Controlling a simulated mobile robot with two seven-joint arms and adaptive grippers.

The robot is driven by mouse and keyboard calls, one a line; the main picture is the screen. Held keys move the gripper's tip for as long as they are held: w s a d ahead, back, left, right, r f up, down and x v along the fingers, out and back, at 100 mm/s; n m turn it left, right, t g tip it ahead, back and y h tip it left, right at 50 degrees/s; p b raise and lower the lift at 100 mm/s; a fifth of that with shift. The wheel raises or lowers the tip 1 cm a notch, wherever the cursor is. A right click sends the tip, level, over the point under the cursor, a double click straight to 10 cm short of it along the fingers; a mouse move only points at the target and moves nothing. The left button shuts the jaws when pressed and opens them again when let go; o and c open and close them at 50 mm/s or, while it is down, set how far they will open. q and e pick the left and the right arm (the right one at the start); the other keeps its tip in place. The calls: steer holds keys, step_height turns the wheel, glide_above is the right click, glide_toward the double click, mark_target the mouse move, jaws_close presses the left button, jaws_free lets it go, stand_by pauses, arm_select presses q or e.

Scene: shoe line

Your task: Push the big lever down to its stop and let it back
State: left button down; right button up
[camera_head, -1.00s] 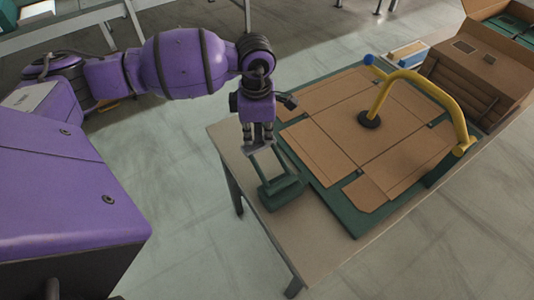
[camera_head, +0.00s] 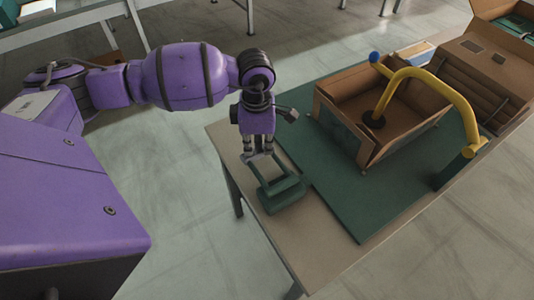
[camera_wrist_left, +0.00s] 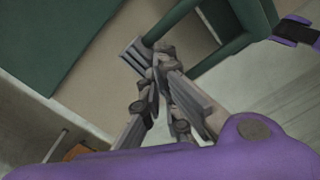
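A green lever frame (camera_head: 267,198), which I take for the big lever, rises from a dark green block (camera_head: 283,195) at the table's near left edge. Its green bars also show in the left wrist view (camera_wrist_left: 232,48). My left gripper (camera_head: 258,156) points down with its fingertips at the frame's upper end, appearing to touch it. In the left wrist view the fingers (camera_wrist_left: 157,62) lie close by the green bars, but whether they are closed around a bar is unclear. My right gripper is not in view.
An open cardboard box (camera_head: 345,100) stands on a green board (camera_head: 350,195). A yellow bent arm (camera_head: 455,95) with a blue knob (camera_head: 375,57) and black foot (camera_head: 374,119) reaches over it. More cardboard (camera_head: 485,85) stands at the back right. The table's front strip is bare.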

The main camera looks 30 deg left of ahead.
arm_select(q)
steer(key=shift+s+d+f, duration=0.15)
steer(key=shift+f, duration=0.3)
steer(key=shift+r, duration=0.15)
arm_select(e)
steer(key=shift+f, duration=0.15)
arm_select(q)
steer(key=shift+r, duration=0.1)
step_height(320, 180, up, 2)
steer(key=shift+p, duration=0.55)
step_height(320, 180, up, 10)
steer(key=p, duration=0.4)
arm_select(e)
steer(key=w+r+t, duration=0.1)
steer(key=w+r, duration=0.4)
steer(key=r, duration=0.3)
